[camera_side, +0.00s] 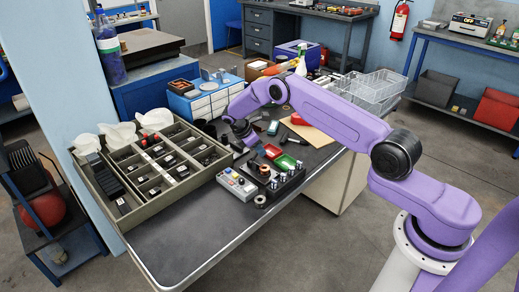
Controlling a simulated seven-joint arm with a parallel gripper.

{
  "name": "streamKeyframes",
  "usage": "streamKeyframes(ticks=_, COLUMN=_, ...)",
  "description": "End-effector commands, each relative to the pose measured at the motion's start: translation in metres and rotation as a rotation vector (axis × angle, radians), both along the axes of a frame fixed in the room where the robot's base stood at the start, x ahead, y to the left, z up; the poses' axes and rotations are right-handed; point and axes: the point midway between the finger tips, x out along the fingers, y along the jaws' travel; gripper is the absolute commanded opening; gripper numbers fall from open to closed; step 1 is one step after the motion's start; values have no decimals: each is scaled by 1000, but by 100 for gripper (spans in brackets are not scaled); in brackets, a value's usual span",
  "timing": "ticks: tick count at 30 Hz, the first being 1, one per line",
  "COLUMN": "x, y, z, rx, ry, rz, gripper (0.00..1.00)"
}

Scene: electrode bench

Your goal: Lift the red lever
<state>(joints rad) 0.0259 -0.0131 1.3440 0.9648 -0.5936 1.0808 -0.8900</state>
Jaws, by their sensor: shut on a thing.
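My gripper (250,143) is small in the picture, low over the table at the far end of the purple arm. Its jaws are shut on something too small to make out. Just below and to the right, a dark block fixture (268,180) carries metal posts and knobs. A small red part (272,151) lies at the back of this fixture, right of my gripper. I cannot tell whether it is the red lever or a small tray, or whether my gripper touches it.
A green tray (286,162) sits by the fixture. A grey control box (237,184) with coloured buttons stands in front. A large compartment organiser (125,222) fills the left side. White drawers (208,102) stand behind my gripper. The front of the table (190,250) is clear.

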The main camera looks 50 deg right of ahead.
Motion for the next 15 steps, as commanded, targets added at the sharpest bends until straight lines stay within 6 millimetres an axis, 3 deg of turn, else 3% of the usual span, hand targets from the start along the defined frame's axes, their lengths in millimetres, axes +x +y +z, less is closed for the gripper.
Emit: streamKeyframes(ticks=15, x=0, y=24, z=13, rx=-469, ry=-2, rz=1, gripper=0)
